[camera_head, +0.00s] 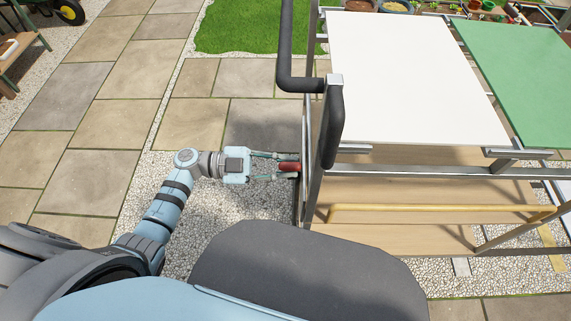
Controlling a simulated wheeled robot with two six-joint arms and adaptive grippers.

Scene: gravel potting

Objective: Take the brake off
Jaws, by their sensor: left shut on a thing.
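The brake shows as a red handle (289,166) at the left side of the cart, low beside its metal frame (313,190). My left gripper (284,166) reaches in from the left and is shut on the red handle, with its fingers on either side. The handle's far end and its mounting are partly hidden by the frame. My right gripper is not in view.
The cart has a white top panel (410,75), a green panel (530,75), wooden shelves (400,235) and a dark push handle (334,120) close to my left arm. Paving slabs (95,180) and gravel (225,215) lie clear to the left.

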